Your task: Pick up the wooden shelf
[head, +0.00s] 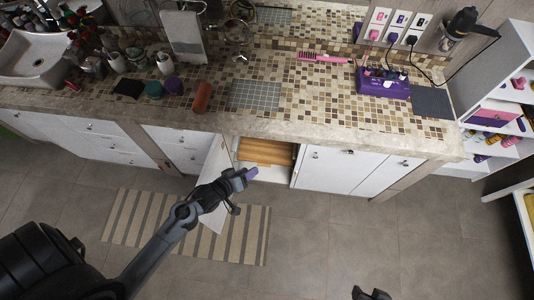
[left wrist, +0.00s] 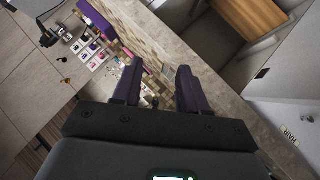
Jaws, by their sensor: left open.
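The wooden shelf (head: 265,151) is a flat orange-brown board inside the open cabinet under the counter in the head view. In the left wrist view the wooden shelf (left wrist: 250,14) shows at the top right, inside the dark cabinet opening. My left gripper (head: 250,173) is in front of the opening, just below the shelf in the picture. In the left wrist view its purple fingers (left wrist: 160,72) are apart with nothing between them. Only a dark tip of my right gripper (head: 371,293) shows at the bottom edge, and its jaws cannot be made out.
An open white cabinet door (head: 215,165) stands left of the opening, behind my left arm. Closed white doors (head: 340,170) are to the right. The tiled counter (head: 300,100) overhangs the cabinet. A striped rug (head: 240,240) lies on the floor. Bare floor is free to the right.

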